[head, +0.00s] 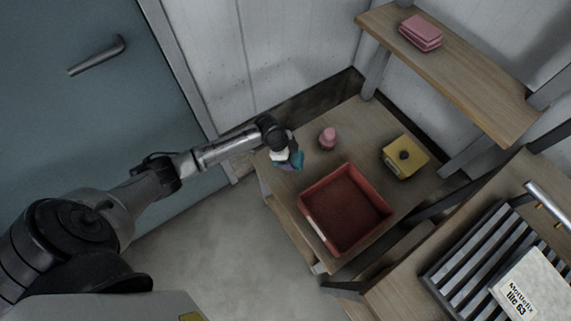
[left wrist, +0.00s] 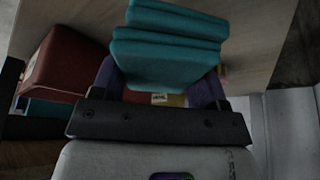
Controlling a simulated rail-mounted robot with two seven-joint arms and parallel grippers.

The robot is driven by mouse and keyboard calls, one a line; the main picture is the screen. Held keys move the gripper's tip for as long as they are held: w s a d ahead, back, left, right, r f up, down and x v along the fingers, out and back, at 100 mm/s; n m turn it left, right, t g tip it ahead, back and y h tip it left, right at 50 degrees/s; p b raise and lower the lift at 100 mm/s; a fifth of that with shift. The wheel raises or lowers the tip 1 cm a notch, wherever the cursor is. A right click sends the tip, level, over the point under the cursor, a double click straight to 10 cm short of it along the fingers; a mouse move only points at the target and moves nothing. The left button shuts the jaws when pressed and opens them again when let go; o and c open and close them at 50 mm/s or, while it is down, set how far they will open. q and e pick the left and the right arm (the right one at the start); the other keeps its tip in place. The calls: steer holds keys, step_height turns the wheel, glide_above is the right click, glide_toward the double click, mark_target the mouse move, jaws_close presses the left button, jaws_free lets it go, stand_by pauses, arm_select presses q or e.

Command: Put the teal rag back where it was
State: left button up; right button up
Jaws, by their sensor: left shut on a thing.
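The teal rag (left wrist: 165,55) is a folded stack held between the fingers of my left gripper (left wrist: 160,85) in the left wrist view. In the head view my left gripper (head: 290,158) is over the far left corner of the wooden table (head: 290,188), and a bit of the teal rag (head: 297,160) shows at its fingers. The gripper is shut on the rag. I cannot tell whether the rag touches the table. My right gripper is not in view.
A red tray (head: 310,228) stands right of the gripper at the front. A pink object (head: 328,138) and a yellow box (head: 418,155) with a dark knob stand behind it. A shelf (head: 470,80) with folded pink cloths (head: 420,33) is above right. A slatted rack (head: 470,262) is at right.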

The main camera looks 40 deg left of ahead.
arm_select(q)
steer(key=shift+d+f+b, duration=0.15)
steer(key=shift+f+b, duration=0.2)
steer(key=shift+f, duration=0.2)
steer(key=shift+f+b, duration=0.75)
steer(key=shift+f, duration=1.05)
steer(key=shift+f, duration=0.15)
steer(key=o, duration=0.8)
